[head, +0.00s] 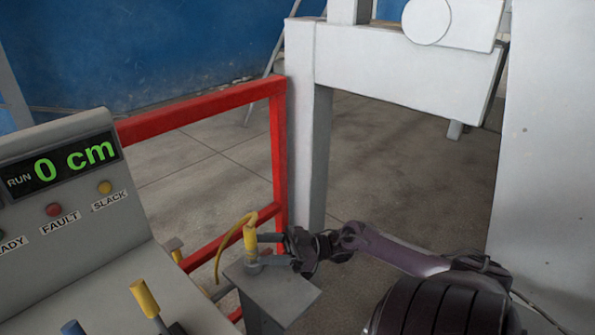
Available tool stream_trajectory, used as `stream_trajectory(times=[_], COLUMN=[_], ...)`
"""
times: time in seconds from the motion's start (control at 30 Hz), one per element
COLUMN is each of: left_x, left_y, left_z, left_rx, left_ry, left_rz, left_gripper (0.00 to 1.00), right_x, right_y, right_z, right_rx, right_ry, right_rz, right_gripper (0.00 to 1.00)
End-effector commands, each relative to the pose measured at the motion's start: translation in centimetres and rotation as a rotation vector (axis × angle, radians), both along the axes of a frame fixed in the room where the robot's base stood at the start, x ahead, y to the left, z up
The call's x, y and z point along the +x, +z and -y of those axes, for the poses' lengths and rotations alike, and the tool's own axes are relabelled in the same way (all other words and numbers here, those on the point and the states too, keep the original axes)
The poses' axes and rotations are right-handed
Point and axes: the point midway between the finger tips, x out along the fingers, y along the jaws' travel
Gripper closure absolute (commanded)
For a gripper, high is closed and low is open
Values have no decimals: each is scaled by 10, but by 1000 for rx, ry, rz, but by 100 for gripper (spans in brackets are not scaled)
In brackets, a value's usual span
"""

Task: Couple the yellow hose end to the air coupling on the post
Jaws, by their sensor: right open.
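The yellow hose end (250,238) stands upright at the top of the grey post (291,291). A small grey fitting, which looks like the air coupling (253,265), is directly below it. The two appear in line and touching, but I cannot tell whether they are locked. The yellow hose (221,255) arches from the top of the hose end down to the left. My right gripper (261,249) is open, coming from the right, with its fingers close beside the hose end and coupling. My left gripper is not in view.
A grey control console (95,240) with a "0 cm" display (65,167) and levers, one yellow-topped (145,297), fills the left. A red rail (279,150) and white frame (301,120) stand behind the post. A white panel (545,170) is at right. Floor between is clear.

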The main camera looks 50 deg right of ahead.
Motion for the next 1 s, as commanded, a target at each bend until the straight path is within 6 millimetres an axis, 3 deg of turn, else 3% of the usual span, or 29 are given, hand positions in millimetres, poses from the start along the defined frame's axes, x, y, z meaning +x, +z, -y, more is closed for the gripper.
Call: stream_trajectory(times=[0.17, 0.6, 0.8, 1.0], left_x=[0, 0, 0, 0], left_y=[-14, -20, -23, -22], left_z=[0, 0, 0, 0], left_rx=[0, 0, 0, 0], left_ry=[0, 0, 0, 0], left_rz=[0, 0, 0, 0], left_gripper=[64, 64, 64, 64], right_x=[-21, -79, -91, -92], right_y=[-16, -13, -11, -10], right_z=[30, 109, 124, 126], right_rx=[-5, -3, -3, -1], right_ry=[-2, -1, -2, 0], right_rz=[-5, -3, 0, 2], right_gripper=[48, 48, 48, 48])
